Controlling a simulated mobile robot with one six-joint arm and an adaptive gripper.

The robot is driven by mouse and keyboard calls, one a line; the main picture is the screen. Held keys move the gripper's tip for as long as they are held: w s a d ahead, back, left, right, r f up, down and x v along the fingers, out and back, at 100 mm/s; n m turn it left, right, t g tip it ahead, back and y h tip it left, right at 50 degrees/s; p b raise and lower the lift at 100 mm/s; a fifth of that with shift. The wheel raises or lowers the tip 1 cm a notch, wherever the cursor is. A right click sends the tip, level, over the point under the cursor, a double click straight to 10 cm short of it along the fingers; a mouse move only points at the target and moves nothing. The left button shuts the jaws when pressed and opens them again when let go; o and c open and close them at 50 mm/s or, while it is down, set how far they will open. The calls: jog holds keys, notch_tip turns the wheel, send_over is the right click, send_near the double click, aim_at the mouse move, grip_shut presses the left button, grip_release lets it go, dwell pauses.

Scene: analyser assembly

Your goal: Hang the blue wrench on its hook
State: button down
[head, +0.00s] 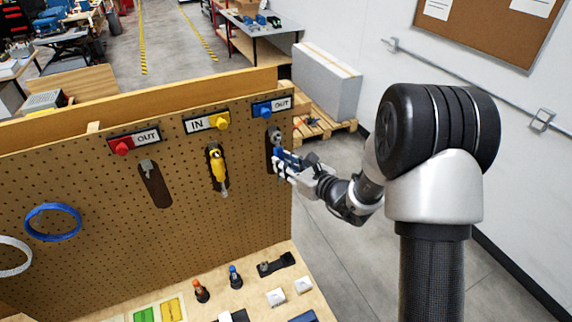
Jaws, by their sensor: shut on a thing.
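My gripper (281,166) is at the right end of the pegboard (100,220), in front of a dark tool outline below the blue OUT label (271,107). It is shut on the blue wrench (277,151). The wrench is upright close to the board, its grey head up and part of its blue handle showing above the fingers. The fingers hide its lower part. The hook behind it is hidden, so I cannot tell whether the wrench touches it.
A yellow wrench (218,168) hangs under the IN label (206,122). The outline under the red OUT label (134,141) holds no wrench. Blue (53,222) and white (12,257) rings are at left. Small parts, including an orange-topped one (200,290), stand on the bench below.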

jog(key=c, duration=1.3)
grip_release()
jog(key=shift+s+d, duration=0.1)
jog(key=v, duration=1.2)
jog(key=shift+f, duration=0.1)
